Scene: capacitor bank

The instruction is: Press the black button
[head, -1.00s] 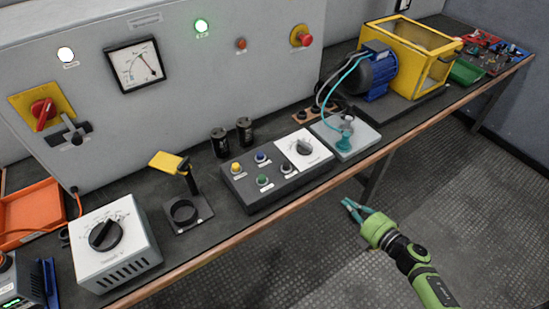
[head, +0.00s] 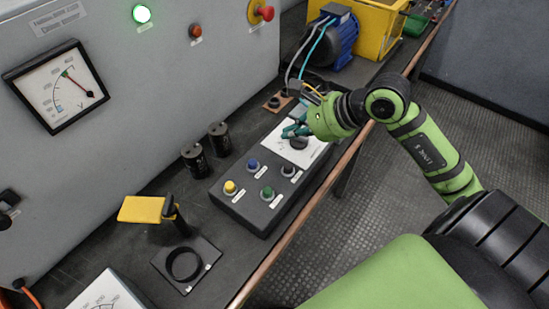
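The button box (head: 262,212) is a dark grey box on the bench with yellow, blue, green and black buttons. The black button (head: 288,171) sits on the right part of the box, beside the white dial plate (head: 313,153). Its cap is in view and nothing covers it. My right gripper (head: 291,131) has teal fingers. It is over the far end of the box, by the dial plate, beyond the black button and apart from it. The gap between its fingers is too small to judge. My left gripper is not in view.
Two black cylinders (head: 207,150) stand left of the box. A yellow-flagged lever (head: 147,210) and a black ring on a plate (head: 183,264) are nearer. A blue motor (head: 333,40) with cables stands behind my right gripper. A cabinet wall (head: 160,75) borders the bench.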

